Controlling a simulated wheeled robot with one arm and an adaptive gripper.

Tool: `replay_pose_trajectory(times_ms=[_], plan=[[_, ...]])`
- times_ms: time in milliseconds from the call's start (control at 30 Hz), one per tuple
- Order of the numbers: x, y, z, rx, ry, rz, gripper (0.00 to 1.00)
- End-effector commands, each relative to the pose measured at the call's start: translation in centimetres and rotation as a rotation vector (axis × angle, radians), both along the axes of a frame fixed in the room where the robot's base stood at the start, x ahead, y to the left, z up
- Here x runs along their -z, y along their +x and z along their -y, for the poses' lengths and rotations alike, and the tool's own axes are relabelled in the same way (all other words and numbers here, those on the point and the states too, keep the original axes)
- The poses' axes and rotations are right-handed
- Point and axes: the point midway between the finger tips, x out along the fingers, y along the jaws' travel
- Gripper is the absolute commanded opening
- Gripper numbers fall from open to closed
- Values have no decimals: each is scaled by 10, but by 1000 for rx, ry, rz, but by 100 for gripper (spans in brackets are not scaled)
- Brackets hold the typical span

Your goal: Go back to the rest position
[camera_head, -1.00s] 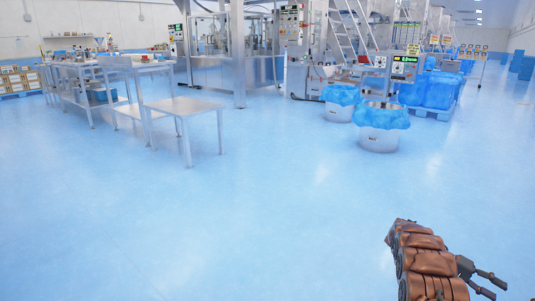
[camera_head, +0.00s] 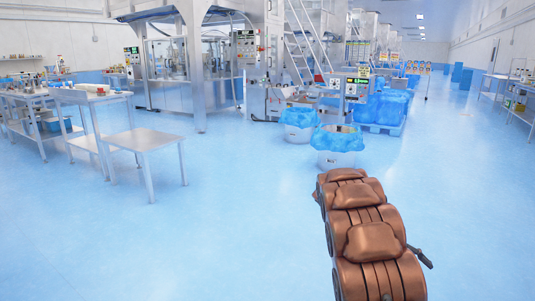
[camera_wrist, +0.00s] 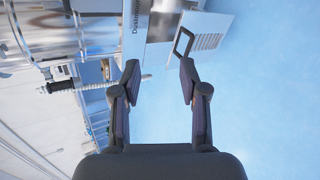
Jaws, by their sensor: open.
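My arm (camera_head: 367,235) is folded at the lower right of the head view, over open floor. In that view a small part of my gripper shows at the arm's right side and the rest is hidden behind the arm. In the wrist view my gripper (camera_wrist: 160,80) is open, with its two dark fingers apart and nothing between them. The wrist view is turned sideways and shows machinery and blue floor beyond the fingers.
A bare steel table (camera_head: 143,139) stands at the left, near longer worktables. Two bins with blue liners, the nearer one (camera_head: 337,157) beyond my arm, stand before the machines. Blue floor (camera_head: 230,230) in front is clear. More tables line the right wall.

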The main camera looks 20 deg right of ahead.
Motion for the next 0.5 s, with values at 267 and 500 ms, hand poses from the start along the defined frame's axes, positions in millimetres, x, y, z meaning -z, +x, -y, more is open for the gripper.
replay_pose_trajectory(times_ms=[267, 500], plan=[[-78, -14, -71, -55, 133, 70, 43], [-126, -31, -133, -114, 261, 135, 43]])
